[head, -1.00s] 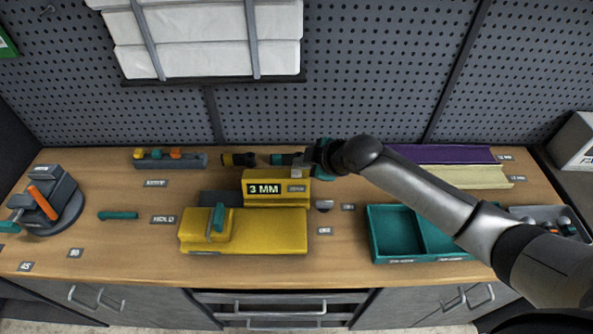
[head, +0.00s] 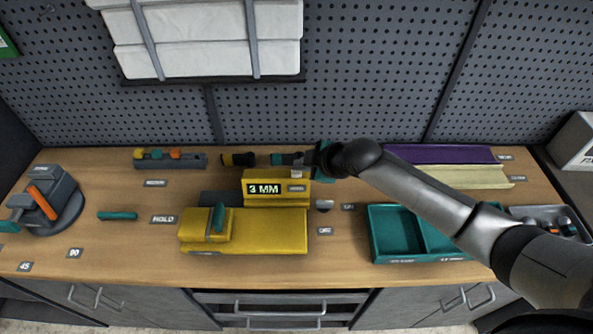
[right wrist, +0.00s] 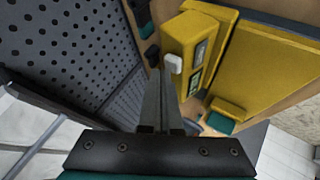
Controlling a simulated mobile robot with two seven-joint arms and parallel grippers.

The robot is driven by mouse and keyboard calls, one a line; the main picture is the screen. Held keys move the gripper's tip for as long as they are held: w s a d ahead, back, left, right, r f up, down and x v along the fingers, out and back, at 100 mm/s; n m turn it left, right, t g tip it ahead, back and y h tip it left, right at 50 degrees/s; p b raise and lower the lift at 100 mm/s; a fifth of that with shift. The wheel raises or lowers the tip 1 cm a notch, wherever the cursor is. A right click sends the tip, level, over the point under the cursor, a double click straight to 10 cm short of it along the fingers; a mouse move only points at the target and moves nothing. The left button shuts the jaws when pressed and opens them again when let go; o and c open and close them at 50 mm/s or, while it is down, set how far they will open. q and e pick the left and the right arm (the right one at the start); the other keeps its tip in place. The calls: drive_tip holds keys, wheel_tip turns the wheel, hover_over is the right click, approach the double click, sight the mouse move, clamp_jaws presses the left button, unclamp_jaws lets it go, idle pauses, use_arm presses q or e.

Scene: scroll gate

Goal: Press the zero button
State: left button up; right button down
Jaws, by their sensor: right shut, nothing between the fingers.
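The yellow gauge block (head: 262,199) stands mid-bench with a display reading "3 MM". A small white button (head: 297,173), which looks like the zero button, sits on its top near the right end. The button also shows as a pale cap in the right wrist view (right wrist: 173,63), beside the fingertips. My right gripper (head: 303,160) is shut and empty, just behind and above the button. Its closed fingers (right wrist: 159,80) look apart from the button in the right wrist view. My left gripper is not in view.
A yellow bed with a sliding block (head: 205,232) lies in front of the gauge. Black and teal tools (head: 240,159) lie behind it. A teal tray (head: 395,235) stands at right, under my forearm. A dark angle fixture (head: 50,205) stands at left.

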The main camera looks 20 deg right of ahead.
sight(301, 174)
drive_tip(key=shift+f, duration=0.55)
idle(0.5)
drive_tip(key=shift+r, duration=0.1)
drive_tip(key=shift+r+p, duration=0.8)
drive_tip(key=shift+r, duration=0.1)
wheel_tip(301, 174, up, 3)
drive_tip(key=p, duration=0.3)
wheel_tip(301, 174, up, 2)
drive_tip(key=shift+r+p, duration=0.1)
drive_tip(key=shift+p, duration=0.65)
